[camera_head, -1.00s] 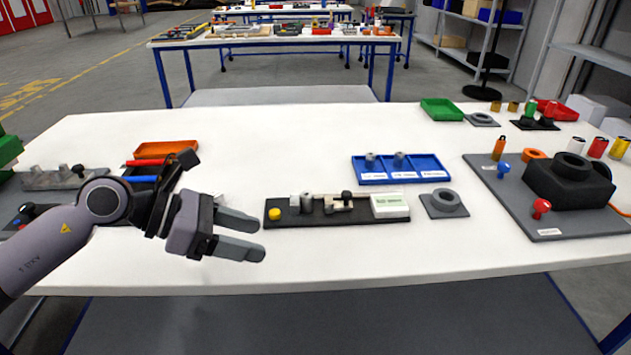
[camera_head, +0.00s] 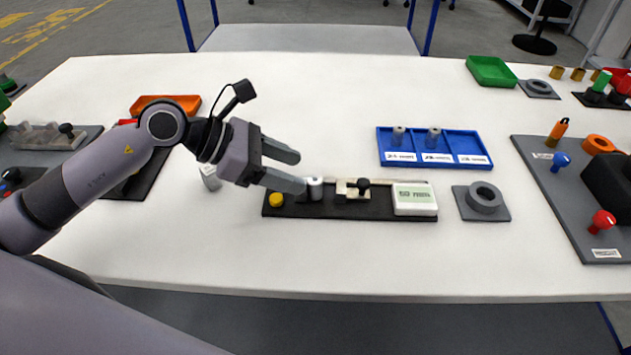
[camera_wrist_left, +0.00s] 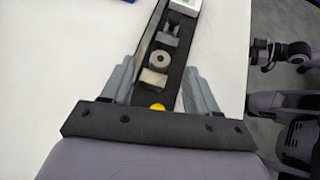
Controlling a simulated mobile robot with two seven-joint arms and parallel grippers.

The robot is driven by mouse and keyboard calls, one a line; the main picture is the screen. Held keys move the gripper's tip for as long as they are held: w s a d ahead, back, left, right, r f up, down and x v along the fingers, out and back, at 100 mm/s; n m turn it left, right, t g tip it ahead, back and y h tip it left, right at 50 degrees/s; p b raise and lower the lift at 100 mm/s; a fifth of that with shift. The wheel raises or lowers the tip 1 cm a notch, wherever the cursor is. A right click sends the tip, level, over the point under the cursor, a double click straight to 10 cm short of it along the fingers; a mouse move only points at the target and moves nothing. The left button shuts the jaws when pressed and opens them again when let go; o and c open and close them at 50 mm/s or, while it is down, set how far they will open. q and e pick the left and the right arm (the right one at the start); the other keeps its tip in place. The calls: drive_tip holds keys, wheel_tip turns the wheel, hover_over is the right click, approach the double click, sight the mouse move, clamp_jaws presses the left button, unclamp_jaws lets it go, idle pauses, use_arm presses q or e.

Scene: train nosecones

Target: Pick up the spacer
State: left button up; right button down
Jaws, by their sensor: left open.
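A grey cylindrical spacer with a hole in its top (camera_head: 315,188) stands upright on the black gauge fixture (camera_head: 345,212), right beside my left gripper's fingertips in the head view. In the left wrist view the spacer (camera_wrist_left: 159,60) sits between grey blocks on the fixture, in line with the gap between my fingers. My left gripper (camera_head: 300,172) is open and empty, and appears above the fixture's left end. Two more grey cylinders (camera_head: 399,136) (camera_head: 433,138) stand in the labelled blue tray (camera_head: 463,133).
The fixture also carries a yellow button (camera_head: 276,200), a black knob (camera_head: 363,186) and a white display box (camera_head: 413,198). A grey ring on a plate (camera_head: 484,197) lies to its right. A white object (camera_head: 210,178) stands left of the fixture. The table front is clear.

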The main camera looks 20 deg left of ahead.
sight(315, 180)
use_arm(q)
drive_tip(key=shift+p+x, duration=0.3)
drive_tip(key=shift+x, duration=1.75)
drive_tip(key=shift+f, duration=0.1)
clamp_jaws()
wheel_tip(315, 180, up, 20)
